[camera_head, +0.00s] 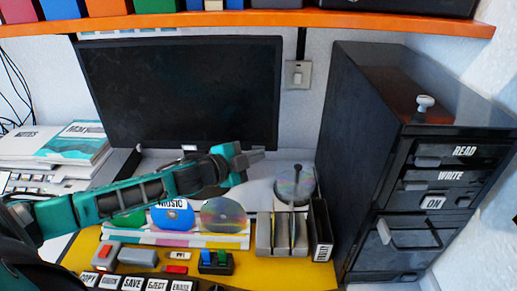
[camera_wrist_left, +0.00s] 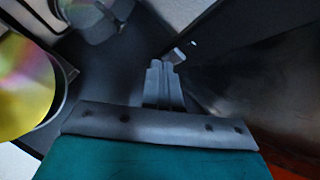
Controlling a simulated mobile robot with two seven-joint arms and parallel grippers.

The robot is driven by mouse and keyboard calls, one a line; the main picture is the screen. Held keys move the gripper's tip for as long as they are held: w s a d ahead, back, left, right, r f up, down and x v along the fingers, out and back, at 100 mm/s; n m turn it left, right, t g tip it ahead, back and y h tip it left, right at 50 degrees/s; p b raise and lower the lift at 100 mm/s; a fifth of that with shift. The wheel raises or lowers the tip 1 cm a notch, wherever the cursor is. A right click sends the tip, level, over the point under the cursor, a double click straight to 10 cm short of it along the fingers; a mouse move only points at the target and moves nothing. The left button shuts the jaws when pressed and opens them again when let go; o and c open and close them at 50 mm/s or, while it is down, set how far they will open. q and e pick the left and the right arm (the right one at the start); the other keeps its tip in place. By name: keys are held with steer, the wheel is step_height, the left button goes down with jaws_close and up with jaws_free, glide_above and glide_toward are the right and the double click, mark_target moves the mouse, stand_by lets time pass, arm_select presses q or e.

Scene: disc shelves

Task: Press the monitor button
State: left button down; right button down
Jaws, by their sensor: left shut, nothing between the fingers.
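The monitor (camera_head: 180,90) has a dark screen and stands at the back of the desk. My left gripper (camera_head: 258,155) reaches from the left to just below the monitor's lower right corner. In the left wrist view its fingers (camera_wrist_left: 165,70) are shut together and empty. A small pale tab (camera_wrist_left: 177,54), seemingly the monitor button, shows right at the fingertips on the monitor's dark lower edge (camera_wrist_left: 235,30). I cannot tell whether the fingertips touch it. In the head view I cannot make this tab out behind the fingertips. My right gripper is not in view.
A black cabinet (camera_head: 355,130) with labelled drawers stands at the right. An orange shelf (camera_head: 280,20) crosses above. Below my arm are discs (camera_head: 224,215), a disc rack (camera_head: 264,236) and a yellow panel (camera_head: 300,272) with labelled keys. Books (camera_head: 72,142) lie at the left.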

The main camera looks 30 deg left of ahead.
arm_select(q)
steer(key=shift+s+d, duration=0.3)
steer(key=shift+s, duration=0.25)
steer(key=s+d, duration=0.1)
steer(key=s+p, duration=0.1)
steer(key=s, duration=0.1)
steer(key=s+d+p, duration=0.1)
steer(key=shift+s+d, duration=0.15)
steer(key=shift+d, duration=0.15)
stand_by(0.8)
